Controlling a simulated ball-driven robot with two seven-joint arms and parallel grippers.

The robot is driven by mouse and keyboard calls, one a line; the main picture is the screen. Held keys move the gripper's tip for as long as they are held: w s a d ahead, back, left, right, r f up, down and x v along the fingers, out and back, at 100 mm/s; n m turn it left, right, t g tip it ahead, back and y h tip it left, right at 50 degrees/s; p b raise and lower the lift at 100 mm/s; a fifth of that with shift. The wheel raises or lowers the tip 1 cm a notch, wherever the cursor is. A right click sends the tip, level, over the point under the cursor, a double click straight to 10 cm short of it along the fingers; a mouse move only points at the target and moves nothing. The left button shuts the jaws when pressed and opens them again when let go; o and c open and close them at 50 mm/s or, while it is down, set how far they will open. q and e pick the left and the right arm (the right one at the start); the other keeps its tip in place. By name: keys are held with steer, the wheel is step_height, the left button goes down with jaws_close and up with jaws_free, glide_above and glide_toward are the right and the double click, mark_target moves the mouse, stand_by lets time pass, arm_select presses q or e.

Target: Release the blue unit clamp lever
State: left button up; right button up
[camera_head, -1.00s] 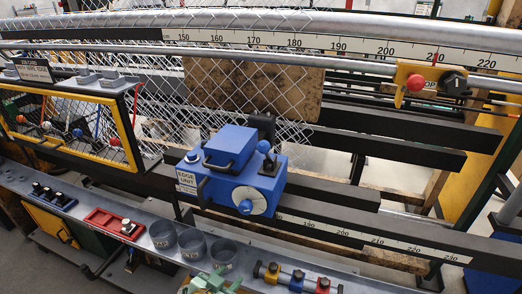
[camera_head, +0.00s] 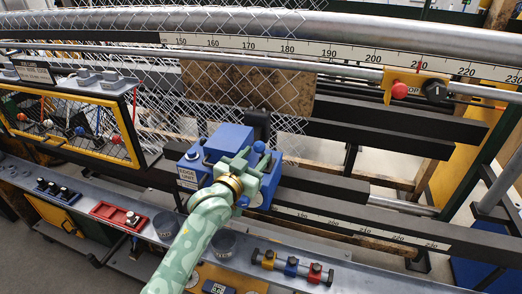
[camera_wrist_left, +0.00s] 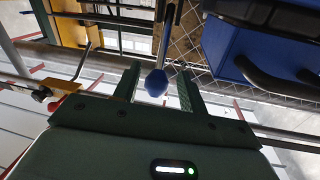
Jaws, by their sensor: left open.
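The blue edge unit (camera_head: 231,137) sits on the dark rail in the middle of the head view, partly hidden by my left arm. Its clamp lever ends in a blue ball knob (camera_head: 259,147), which shows just beyond my left gripper (camera_head: 243,164). In the left wrist view the gripper (camera_wrist_left: 159,72) is open, with one finger on each side of the blue knob (camera_wrist_left: 156,82). Gaps show between knob and fingers. The unit's dial is mostly hidden by the gripper. My right gripper is not in view.
A dark handle (camera_wrist_left: 265,80) on the blue housing lies close right of the fingers. A yellow stop block (camera_head: 415,88) with a red knob sits on the rail at right. A grey shelf (camera_head: 370,272) in front carries cups and a small coloured-block rack (camera_head: 291,266).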

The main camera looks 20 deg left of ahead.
arm_select(q)
steer(key=w, duration=0.4)
steer(key=shift+d, duration=0.4)
jaws_close()
